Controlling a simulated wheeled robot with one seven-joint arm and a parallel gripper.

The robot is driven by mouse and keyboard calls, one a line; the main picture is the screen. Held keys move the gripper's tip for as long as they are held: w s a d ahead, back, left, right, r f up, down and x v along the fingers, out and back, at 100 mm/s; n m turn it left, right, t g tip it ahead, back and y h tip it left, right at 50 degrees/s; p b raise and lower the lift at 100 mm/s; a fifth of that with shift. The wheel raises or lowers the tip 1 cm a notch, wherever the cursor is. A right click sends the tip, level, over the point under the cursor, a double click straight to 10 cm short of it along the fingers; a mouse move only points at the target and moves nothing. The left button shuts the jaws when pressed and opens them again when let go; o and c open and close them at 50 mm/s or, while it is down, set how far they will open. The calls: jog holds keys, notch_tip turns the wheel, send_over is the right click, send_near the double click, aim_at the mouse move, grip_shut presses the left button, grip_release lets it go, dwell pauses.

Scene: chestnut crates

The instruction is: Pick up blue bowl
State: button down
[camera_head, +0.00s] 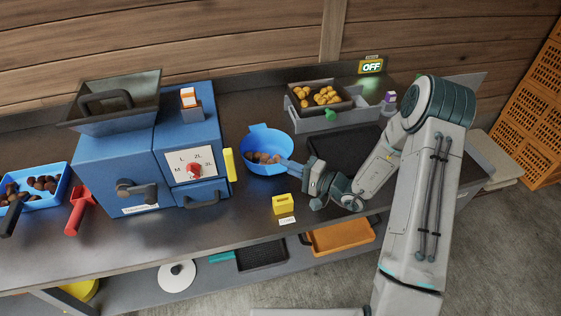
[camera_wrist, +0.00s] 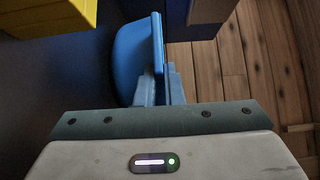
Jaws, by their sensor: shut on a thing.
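The blue bowl (camera_head: 266,164) stands on the dark worktop, right of the blue machine, with brown chestnuts (camera_head: 262,158) inside. My gripper (camera_head: 296,168) is at the bowl's right side, shut on its rim. In the wrist view the fingers (camera_wrist: 158,88) close on the edge of the blue bowl (camera_wrist: 130,62). The bowl looks upright; I cannot tell whether it touches the worktop. Its chestnuts are hidden in the wrist view.
A blue machine (camera_head: 118,170) with a red dial stands left of the bowl. A yellow block (camera_head: 283,204) is in front. A blue tray (camera_head: 52,202) and red scoop (camera_head: 80,208) are at left.

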notch_tip(320, 180, up, 10)
jog(key=shift+b, duration=0.45)
dwell(2.0)
